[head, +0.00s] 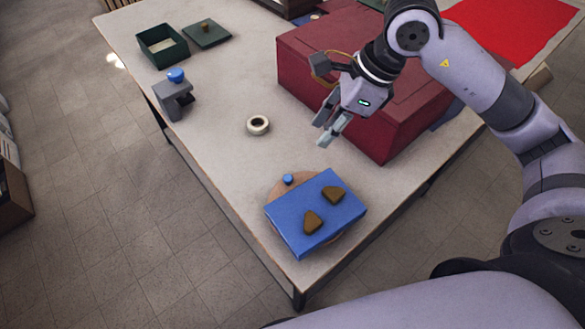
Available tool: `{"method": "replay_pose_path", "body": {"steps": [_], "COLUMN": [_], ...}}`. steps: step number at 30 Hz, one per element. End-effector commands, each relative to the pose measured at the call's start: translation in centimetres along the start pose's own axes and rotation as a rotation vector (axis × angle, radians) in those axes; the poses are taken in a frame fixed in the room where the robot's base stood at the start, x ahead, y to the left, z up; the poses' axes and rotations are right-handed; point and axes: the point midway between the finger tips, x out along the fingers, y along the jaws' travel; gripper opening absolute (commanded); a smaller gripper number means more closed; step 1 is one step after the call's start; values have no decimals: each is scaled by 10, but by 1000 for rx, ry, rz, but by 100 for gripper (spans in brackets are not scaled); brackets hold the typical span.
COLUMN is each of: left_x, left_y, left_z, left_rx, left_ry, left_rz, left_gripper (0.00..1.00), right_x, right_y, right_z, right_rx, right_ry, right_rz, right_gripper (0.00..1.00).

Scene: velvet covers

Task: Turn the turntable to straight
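The turntable (274,191) is a round tan disc near the table's front corner, mostly hidden under a blue board. The blue board (287,222) lies on it, turned at an angle to the table edges, with two brown wedge-shaped pieces (333,194) (313,222) on top. A small blue knob (288,179) stands at the disc's far edge. My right gripper (325,137) is above the table beyond the board, apart from it, pointing down with its fingers apart and nothing between them. My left gripper is not in view.
A large dark red box (390,137) stands right of my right gripper. A white ring (258,125) lies left of it. A grey stand with a blue knob (175,96), an open green box (163,46) and its green lid (207,34) sit farther back left. Bare table surrounds the ring.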

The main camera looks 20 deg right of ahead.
Motion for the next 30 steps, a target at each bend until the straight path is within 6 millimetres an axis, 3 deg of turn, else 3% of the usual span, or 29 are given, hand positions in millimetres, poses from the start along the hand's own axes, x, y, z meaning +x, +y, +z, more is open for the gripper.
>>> {"method": "replay_pose_path", "body": {"steps": [5,21,30], "left_x": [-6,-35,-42], "left_y": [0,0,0], "left_z": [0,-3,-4], "left_rx": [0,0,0], "left_ry": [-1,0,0], "left_rz": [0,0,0], "left_gripper": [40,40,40], "right_x": [19,133,168], "right_y": [1,2,2], "right_z": [0,1,1], "right_rx": [2,3,0], "right_ry": [5,1,0], "right_rz": [6,8,4], "right_gripper": [27,27,27]}}
